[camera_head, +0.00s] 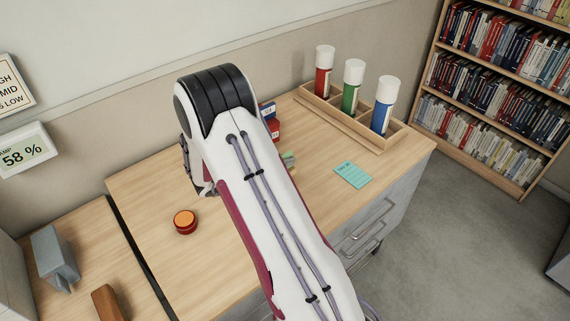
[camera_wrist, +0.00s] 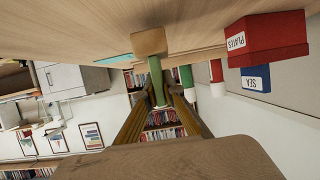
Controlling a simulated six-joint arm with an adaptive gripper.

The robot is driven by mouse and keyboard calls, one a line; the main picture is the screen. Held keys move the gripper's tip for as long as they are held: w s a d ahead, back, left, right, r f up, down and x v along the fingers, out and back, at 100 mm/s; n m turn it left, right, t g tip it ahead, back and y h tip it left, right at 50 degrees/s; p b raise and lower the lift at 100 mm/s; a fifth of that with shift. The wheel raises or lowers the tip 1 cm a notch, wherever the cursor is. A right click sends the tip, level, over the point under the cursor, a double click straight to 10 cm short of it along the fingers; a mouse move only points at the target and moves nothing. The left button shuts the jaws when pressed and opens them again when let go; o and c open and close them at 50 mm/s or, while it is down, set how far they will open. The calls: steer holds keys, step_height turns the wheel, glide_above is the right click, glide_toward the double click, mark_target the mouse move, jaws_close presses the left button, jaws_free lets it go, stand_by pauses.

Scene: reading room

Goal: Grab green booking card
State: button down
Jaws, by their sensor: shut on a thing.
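In the wrist view, where the scene appears upside down, a narrow green card (camera_wrist: 156,78) reaches from a tan wooden block (camera_wrist: 149,42) at the tabletop to my fingers. My gripper (camera_wrist: 160,98) is shut on the green card. The card's lower end still meets the block; how deep it sits there is hidden. In the head view my arm hides the gripper, and only a small greenish edge (camera_head: 289,158) shows beside the arm.
A teal sheet (camera_head: 353,174) lies flat to the right. A wooden rack (camera_head: 343,121) with red, green and blue tubes stands behind. Red box (camera_wrist: 268,38) and blue box (camera_wrist: 256,77) are close by. An orange-red button (camera_head: 185,222) sits left, with bare tabletop around it.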

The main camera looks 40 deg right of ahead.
steer(key=shift+r, duration=4.05)
